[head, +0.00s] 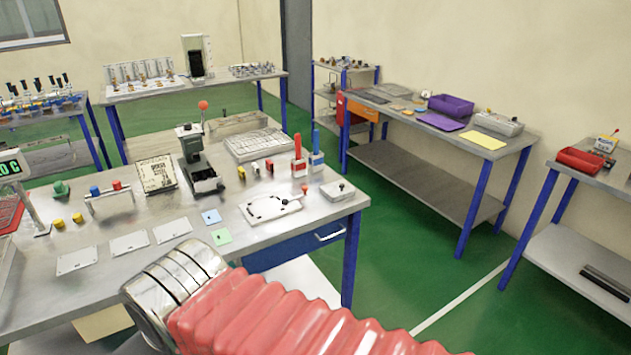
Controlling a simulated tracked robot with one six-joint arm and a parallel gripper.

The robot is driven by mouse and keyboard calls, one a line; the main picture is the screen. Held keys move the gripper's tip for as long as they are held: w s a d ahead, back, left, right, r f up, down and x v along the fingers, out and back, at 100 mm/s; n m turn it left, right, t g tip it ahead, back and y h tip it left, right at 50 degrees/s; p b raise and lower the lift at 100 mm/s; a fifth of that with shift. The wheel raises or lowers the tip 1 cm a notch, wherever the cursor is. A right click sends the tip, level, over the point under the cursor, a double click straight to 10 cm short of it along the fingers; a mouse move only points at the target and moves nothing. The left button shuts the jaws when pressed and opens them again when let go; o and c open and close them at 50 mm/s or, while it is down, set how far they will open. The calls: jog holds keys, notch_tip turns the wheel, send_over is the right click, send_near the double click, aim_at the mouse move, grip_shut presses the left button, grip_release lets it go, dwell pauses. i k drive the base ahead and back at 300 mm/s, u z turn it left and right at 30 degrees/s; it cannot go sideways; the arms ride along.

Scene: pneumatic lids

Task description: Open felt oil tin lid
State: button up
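I cannot tell for sure which thing is the felt oil tin. A low grey box with a small dark knob on its top (337,190) sits at the right end of the near bench; its top looks shut. A small white and yellow container with a red top part (606,143) stands on the far right bench, too small to read. My arm, with its red bellows sleeve and silver cuff, crosses the bottom of the head view in front of the near bench. My gripper's fingers are not in view.
The near bench (75,287) holds white plates, a dark press (198,165), a grey tray (258,145) and red and blue upright parts. A purple bin (451,105) and a red bin (580,161) are on other benches. Green floor between benches is clear.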

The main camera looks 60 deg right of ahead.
aim_at(334, 189)
jog(key=u, duration=0.9)
jog(key=k, duration=0.7)
jog(key=z, duration=1.3)
jog(key=i, duration=1)
jog(key=z, duration=0.05)
